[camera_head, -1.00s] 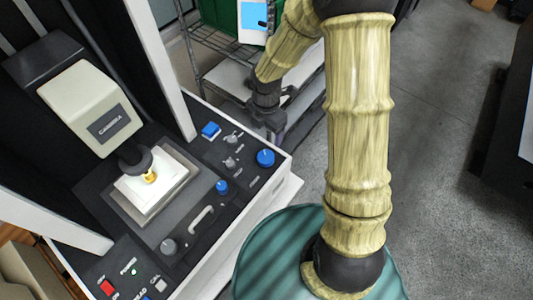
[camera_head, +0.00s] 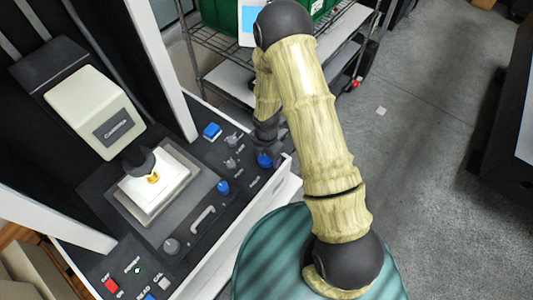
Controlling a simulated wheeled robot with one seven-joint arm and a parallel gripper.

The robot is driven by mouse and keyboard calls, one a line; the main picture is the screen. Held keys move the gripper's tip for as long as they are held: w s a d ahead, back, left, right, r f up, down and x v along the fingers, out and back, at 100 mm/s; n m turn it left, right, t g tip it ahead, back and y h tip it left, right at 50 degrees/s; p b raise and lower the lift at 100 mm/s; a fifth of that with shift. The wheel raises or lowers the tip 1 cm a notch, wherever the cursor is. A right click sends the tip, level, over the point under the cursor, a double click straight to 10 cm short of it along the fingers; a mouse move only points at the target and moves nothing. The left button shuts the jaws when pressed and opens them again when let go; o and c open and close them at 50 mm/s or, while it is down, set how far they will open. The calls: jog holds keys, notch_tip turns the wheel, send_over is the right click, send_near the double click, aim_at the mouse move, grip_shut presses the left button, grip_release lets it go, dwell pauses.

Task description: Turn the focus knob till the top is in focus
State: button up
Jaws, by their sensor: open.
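The control panel of the measuring machine (camera_head: 215,215) is at lower left. A grey knob (camera_head: 171,246) is near the panel's front. The knob labels are too small to read, so I cannot tell which is the focus knob. My gripper (camera_head: 268,142) is open, at or just above the large blue knob. Its fingers are dark and small here, and I cannot tell whether they touch the knob. A light-blue screen (camera_head: 249,22) is partly hidden by my arm.
The white camera head (camera_head: 95,108) hangs over a lit stage (camera_head: 148,215). A blue button (camera_head: 211,131), small silver knobs (camera_head: 232,140) and a curved handle (camera_head: 203,222) share the panel. A wire shelf (camera_head: 212,60) with green bins stands behind.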

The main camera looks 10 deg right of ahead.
jog(key=shift+f, duration=0.15)
jog(key=c, duration=1)
jog(key=shift+o, duration=0.2)
